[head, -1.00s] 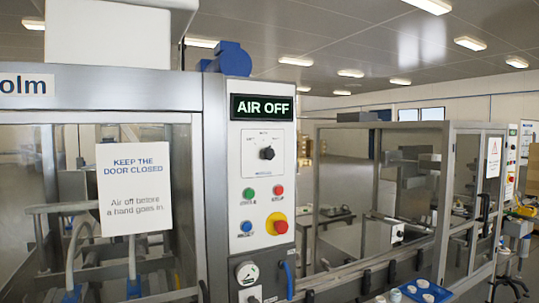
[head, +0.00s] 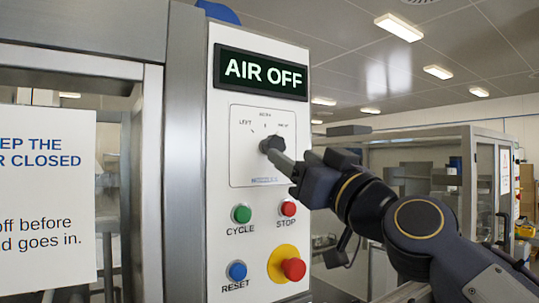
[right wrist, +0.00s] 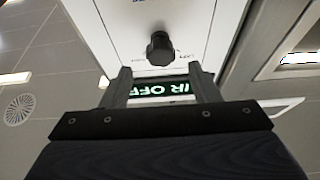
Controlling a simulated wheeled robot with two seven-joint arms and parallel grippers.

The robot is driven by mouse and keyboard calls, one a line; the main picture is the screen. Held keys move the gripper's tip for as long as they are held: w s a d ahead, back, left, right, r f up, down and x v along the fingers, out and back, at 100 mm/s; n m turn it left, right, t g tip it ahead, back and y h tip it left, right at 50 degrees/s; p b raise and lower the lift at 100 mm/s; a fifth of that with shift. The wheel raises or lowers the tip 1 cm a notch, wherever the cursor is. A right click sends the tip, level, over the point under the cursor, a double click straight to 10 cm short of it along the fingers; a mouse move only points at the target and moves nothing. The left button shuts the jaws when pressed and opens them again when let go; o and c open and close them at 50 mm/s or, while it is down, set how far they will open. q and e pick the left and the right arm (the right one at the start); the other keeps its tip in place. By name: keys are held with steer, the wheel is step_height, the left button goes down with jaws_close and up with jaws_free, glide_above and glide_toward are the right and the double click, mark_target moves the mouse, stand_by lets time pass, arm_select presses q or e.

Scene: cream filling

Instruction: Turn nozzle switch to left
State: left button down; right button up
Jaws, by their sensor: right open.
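The nozzle switch is a black knob (head: 271,144) on a white square plate (head: 246,174) below the AIR OFF display (head: 261,73). Small labels stand above it, with LEFT at the left; its pointing direction is too small to tell. My right gripper (head: 282,161) reaches in from the right, its fingertips close to the knob. In the right wrist view the open fingers (right wrist: 160,70) are empty. The knob (right wrist: 160,49) shows just beyond the tips, centred between them; I cannot tell whether they touch. My left gripper is out of view.
Below the knob sit a green CYCLE button (head: 241,214), a red STOP button (head: 288,208), a blue RESET button (head: 237,271) and a red stop knob on yellow (head: 293,269). A door sign (head: 40,200) hangs at left.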

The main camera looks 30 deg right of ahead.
mark_target(278, 147)
steer(key=p+x, duration=0.3)
steer(key=x, duration=0.4)
steer(key=shift+r, duration=0.15)
steer(key=shift+w, duration=0.1)
steer(key=c, duration=1)
